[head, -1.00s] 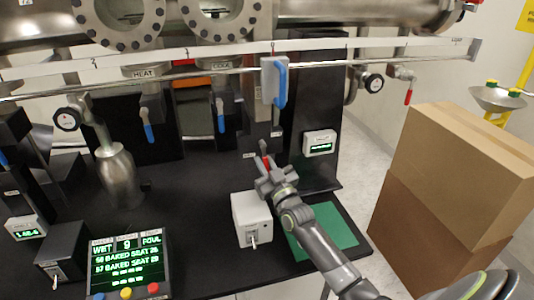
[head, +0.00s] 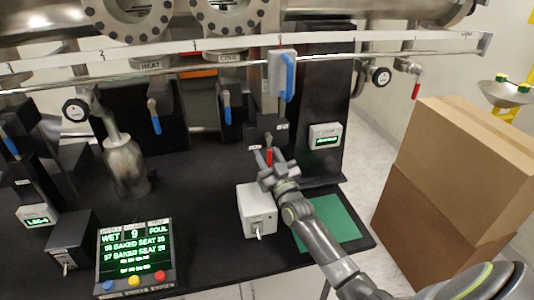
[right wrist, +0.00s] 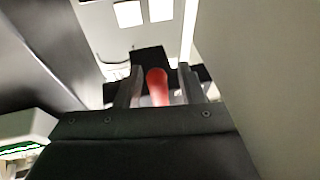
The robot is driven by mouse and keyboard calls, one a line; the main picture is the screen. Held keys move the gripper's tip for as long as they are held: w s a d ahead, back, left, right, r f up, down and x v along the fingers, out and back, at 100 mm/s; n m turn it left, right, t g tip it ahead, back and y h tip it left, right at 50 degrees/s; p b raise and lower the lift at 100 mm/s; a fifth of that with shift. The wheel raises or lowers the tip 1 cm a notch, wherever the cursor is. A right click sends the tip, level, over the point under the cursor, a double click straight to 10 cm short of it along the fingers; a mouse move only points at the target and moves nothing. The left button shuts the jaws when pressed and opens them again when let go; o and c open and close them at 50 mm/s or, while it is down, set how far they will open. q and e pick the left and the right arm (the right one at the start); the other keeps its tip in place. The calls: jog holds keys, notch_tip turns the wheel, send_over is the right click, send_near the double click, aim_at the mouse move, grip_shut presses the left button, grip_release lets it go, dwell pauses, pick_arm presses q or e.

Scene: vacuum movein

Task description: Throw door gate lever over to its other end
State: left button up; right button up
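A small red lever (head: 269,156) stands at the back of the black bench, at the foot of the dark column; I take it for the door gate lever. My right gripper (head: 268,158) is at it with fingers apart, one on each side of the lever. In the right wrist view the red lever (right wrist: 157,86) stands between the two fingers (right wrist: 160,84), with a gap visible on both sides. The lever's base is hidden. My left gripper is not in view.
A white switch box (head: 256,208) stands just in front of my right gripper, beside a green mat (head: 333,222). A blue-handled block (head: 282,75) hangs on the rail above. A display console (head: 135,257) is at front left. Cardboard boxes (head: 455,165) stand right of the bench.

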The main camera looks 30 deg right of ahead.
jog(key=shift+s+f, duration=0.25)
jog(key=shift+s, duration=0.2)
jog(key=s, duration=1.2)
jog(key=shift+a, duration=0.15)
jog(key=shift+s, duration=0.1)
